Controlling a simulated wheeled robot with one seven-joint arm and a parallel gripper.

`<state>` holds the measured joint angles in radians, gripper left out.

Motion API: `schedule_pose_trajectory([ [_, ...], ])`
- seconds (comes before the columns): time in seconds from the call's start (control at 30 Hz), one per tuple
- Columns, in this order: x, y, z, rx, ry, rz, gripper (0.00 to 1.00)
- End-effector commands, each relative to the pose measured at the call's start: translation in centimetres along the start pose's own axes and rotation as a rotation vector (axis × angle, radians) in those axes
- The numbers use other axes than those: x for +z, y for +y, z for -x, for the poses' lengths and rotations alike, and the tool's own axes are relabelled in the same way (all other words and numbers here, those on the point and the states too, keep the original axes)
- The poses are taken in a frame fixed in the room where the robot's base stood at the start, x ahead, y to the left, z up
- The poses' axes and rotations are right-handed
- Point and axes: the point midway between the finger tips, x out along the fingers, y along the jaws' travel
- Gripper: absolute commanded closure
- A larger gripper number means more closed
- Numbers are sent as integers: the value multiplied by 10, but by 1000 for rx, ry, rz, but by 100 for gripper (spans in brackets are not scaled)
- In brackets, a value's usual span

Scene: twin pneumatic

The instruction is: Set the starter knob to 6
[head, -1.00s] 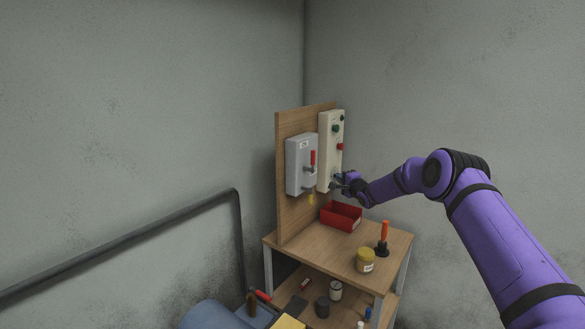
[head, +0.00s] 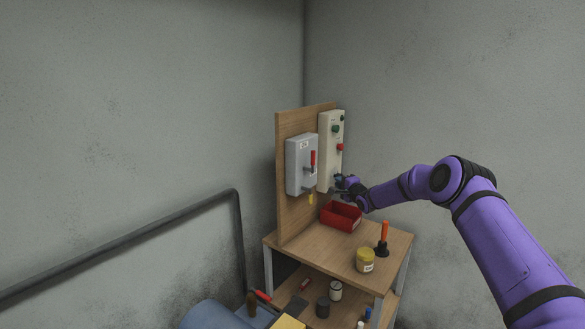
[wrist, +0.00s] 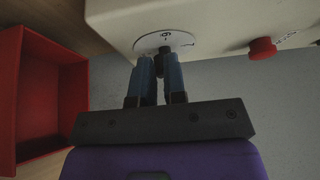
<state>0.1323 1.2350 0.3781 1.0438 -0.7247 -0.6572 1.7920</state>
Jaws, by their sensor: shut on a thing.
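The starter box (head: 326,150) is a pale upright panel with green and red buttons on the wooden board. Its white round dial (wrist: 181,38) shows in the wrist view, with a digit that looks like a 6 or 9 and a short mark beside the dark starter knob (wrist: 164,51). My gripper (wrist: 158,62) is shut on this knob, a blue finger on either side. The fingers hide part of the dial, and I cannot tell the exact setting. In the head view my gripper (head: 343,184) is at the bottom of the box, and the knob is hidden.
A grey switch box (head: 298,165) with a red lever is left of the starter box. A red bin (head: 340,217) lies just below my gripper. A yellow jar (head: 365,261) and an orange-handled tool (head: 385,232) stand on the bench.

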Motion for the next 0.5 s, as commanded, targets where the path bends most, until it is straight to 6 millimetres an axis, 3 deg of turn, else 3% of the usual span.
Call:
schedule_pose_trajectory([
  [0.5,4,11,-1,14,-4,-6,100],
])
